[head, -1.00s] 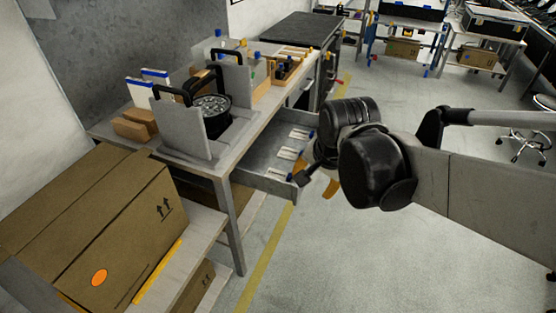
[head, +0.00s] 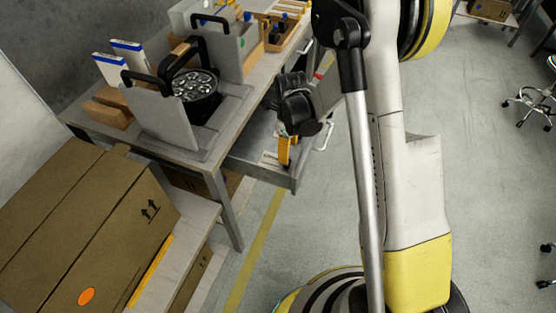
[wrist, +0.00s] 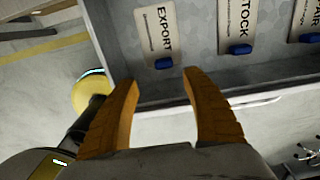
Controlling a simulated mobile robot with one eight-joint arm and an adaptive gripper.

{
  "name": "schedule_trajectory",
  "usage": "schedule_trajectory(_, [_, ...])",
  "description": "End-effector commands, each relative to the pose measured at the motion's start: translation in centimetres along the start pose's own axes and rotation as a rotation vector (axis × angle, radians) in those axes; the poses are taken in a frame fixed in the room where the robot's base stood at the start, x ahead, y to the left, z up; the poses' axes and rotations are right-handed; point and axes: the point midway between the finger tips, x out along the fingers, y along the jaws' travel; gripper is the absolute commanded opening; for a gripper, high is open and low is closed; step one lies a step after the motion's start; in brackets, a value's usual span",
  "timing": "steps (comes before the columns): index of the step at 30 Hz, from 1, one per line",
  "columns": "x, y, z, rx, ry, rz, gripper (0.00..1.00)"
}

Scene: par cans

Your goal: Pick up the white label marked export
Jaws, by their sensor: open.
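The white label marked EXPORT (wrist: 155,29) lies in an open drawer (wrist: 205,78), at the upper middle of the wrist view. A blue piece (wrist: 163,63) sits at its near end. My gripper (wrist: 162,85) is open and empty, its two orange fingers spread apart. In the wrist view the label shows just beyond the fingertips, between their lines, and they do not touch it. In the head view my gripper (head: 286,150) is over the front end of the drawer (head: 262,172), and the label there cannot be told apart.
A label marked STOCK (wrist: 236,22) and another partly cut-off label (wrist: 308,18) lie to the right in the drawer. The drawer's front wall stands near my fingers. A cardboard box (head: 95,235) stands at the lower left. The bench (head: 205,152) above holds upright grey panels.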

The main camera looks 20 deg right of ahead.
Motion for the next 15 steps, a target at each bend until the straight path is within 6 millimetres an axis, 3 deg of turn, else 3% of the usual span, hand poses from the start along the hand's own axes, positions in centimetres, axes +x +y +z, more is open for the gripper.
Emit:
schedule_trajectory(3, [2.4, -0.1, 0.0, -0.001, 0.0, -0.001, 0.56])
schedule_trajectory(10, [4.4, -0.4, -0.1, -0.001, -0.001, -0.001, 0.56])
schedule_trajectory(15, [7.3, -0.8, -0.3, -0.003, -0.001, -0.001, 0.56])
